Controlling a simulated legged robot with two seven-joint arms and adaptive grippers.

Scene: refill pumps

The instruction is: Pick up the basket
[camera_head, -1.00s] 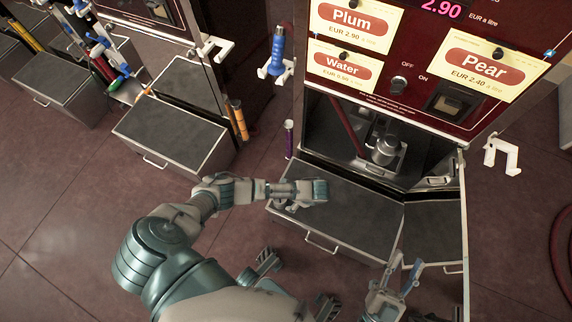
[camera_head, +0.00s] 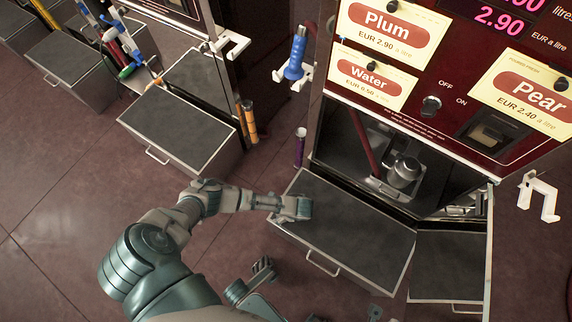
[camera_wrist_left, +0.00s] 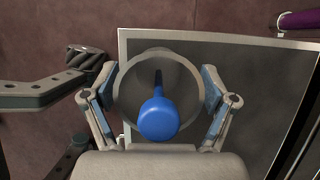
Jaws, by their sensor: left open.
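I cannot make out a basket in either view. My left gripper (camera_head: 293,207) is over the left edge of the dark-topped metal platform (camera_head: 350,231) in front of the red dispenser. In the left wrist view its two blue-padded fingers (camera_wrist_left: 161,92) are spread apart. Between them show a grey ring and a rounded blue end on a dark rod (camera_wrist_left: 157,118); I cannot tell what this is or whether the fingers touch it. Only a small piece, possibly of my right gripper, shows at the bottom edge of the head view; its jaws cannot be judged.
The red dispenser (camera_head: 440,100) carries Plum, Water and Pear signs. A metal canister (camera_head: 403,172) stands in its recess. A blue-handled nozzle (camera_head: 296,58) hangs at its left, and a white bracket (camera_head: 538,196) at its right. Another dark-topped platform (camera_head: 180,128) stands left.

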